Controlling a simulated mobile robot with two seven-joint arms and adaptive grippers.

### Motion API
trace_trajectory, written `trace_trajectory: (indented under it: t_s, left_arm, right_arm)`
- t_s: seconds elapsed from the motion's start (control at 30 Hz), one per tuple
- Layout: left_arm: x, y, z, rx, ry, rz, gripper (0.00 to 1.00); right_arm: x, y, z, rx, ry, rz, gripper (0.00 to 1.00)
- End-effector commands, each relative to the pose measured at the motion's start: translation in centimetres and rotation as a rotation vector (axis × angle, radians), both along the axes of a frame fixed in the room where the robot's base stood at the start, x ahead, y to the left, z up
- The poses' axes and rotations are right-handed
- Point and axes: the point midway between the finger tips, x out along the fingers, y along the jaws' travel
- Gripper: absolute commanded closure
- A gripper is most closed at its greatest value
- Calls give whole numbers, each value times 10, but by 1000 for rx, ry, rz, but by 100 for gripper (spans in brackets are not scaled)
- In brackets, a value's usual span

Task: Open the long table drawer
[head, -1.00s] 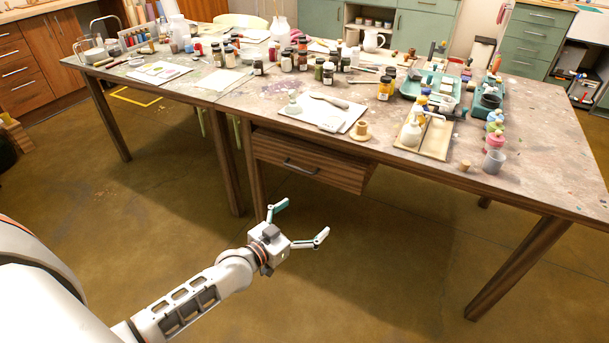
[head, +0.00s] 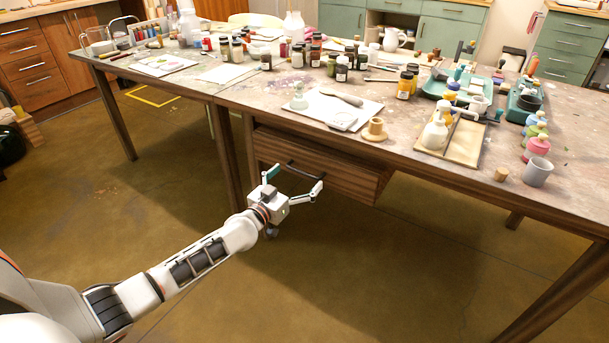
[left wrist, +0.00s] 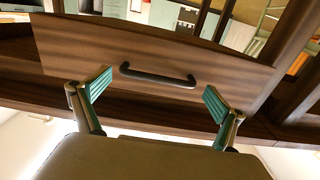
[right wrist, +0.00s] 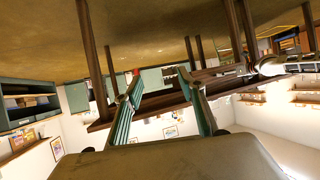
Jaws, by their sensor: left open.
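The long wooden drawer (head: 335,172) sits under the front edge of the table and has a dark bar handle (head: 306,170). In the left wrist view the drawer front (left wrist: 215,65) fills the upper middle, with the handle (left wrist: 158,76) between and just beyond the fingertips. My left gripper (head: 294,181) is open in front of the drawer, its two fingers spread toward the ends of the handle. I see no contact with the handle. My right gripper (right wrist: 160,95) shows only in its own wrist view, fingers apart, with nothing between them.
The table top (head: 240,98) carries jars, papers, a wooden tray (head: 462,152) and a grey cup (head: 537,172). A table leg (head: 226,155) stands left of the drawer. The floor (head: 380,270) in front of the table is clear.

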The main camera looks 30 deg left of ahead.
Motion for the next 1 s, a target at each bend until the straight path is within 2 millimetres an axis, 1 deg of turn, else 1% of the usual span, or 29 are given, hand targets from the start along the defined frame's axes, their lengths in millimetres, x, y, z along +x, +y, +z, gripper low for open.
trace_trajectory:
  t_s: [0.03,0.23,0.4,0.6,0.63,0.67,0.7,0.8,1.0]
  left_arm:
    - [5,0,-7,-1,6,1,3]
    - [21,0,-4,0,4,0,3]
    - [26,0,-2,0,2,0,3]
    - [26,0,0,0,0,0,3]
    - [26,0,0,0,0,0,5]
    - [26,0,0,0,0,0,13]
    - [26,0,0,0,0,0,24]
    - [26,0,0,0,0,0,48]
    - [23,0,2,0,-1,1,48]
  right_arm:
    - [-1,1,-2,9,5,-3,60]
    - [2,6,3,34,-6,-7,60]
    - [3,7,6,43,-12,-7,60]
    - [5,7,9,45,-19,-8,60]
    - [5,7,10,45,-19,-8,60]
    - [5,7,10,43,-20,-8,60]
    - [5,7,10,43,-20,-8,60]
    - [5,7,10,43,-20,-8,60]
    - [7,6,12,40,-25,-8,60]
